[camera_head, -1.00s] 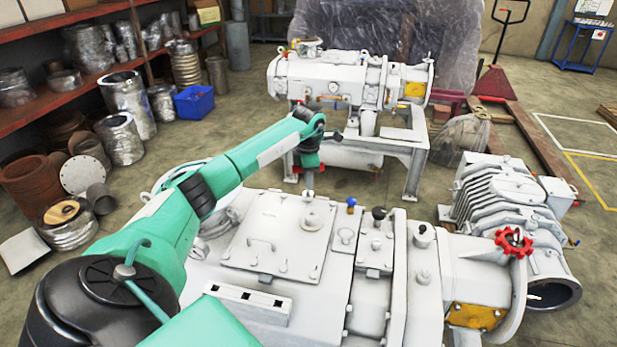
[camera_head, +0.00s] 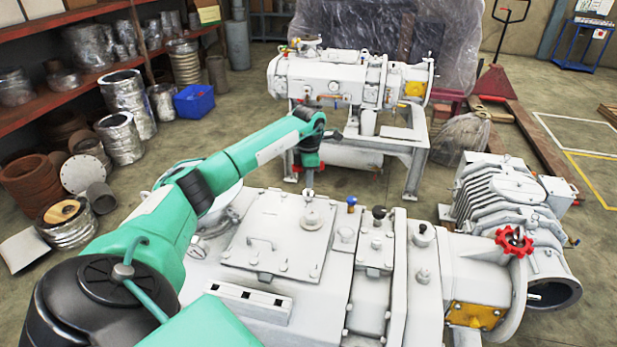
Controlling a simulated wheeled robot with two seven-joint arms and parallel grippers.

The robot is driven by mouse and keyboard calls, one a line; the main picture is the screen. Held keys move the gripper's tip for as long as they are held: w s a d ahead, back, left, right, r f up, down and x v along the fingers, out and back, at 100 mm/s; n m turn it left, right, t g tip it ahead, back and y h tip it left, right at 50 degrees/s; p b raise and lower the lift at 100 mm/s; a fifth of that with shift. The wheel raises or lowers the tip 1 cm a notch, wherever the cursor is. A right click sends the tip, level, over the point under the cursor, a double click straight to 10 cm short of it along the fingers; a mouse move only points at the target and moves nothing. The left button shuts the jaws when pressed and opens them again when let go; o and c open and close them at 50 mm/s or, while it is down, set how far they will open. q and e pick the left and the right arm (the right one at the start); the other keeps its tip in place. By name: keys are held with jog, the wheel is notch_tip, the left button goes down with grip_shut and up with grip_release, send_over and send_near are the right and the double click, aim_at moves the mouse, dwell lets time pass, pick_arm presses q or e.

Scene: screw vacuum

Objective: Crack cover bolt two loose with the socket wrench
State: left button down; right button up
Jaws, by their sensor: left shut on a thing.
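My left gripper (camera_head: 309,168) is at the end of the green arm, above the far right part of the square grey cover plate (camera_head: 262,235) on the white vacuum pump (camera_head: 330,290). It is shut on a slim metal tool, the socket wrench (camera_head: 310,184), which points down towards the far right corner of the cover. The bolt under its tip is hidden, and I cannot tell if the socket sits on it. The cover has a handle (camera_head: 261,242) and a round boss (camera_head: 311,219). Small bolts show along its near edge. My right gripper is not in view.
A blue-topped fitting (camera_head: 351,201) and a black knob (camera_head: 379,213) stand just right of the cover. A red handwheel (camera_head: 514,241) is further right. A second white pump (camera_head: 330,80) on a stand rises behind the gripper. Shelves (camera_head: 90,75) line the left.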

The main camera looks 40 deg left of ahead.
pick_arm(q)
jog(key=shift+f+b, duration=0.4)
jog(key=shift+f, duration=0.2)
jog(key=shift+n, duration=0.3)
jog(key=shift+n+p, duration=0.45)
jog(key=shift+n, duration=0.75)
jog(key=shift+r+p, duration=1.5)
jog(key=shift+r, duration=1.05)
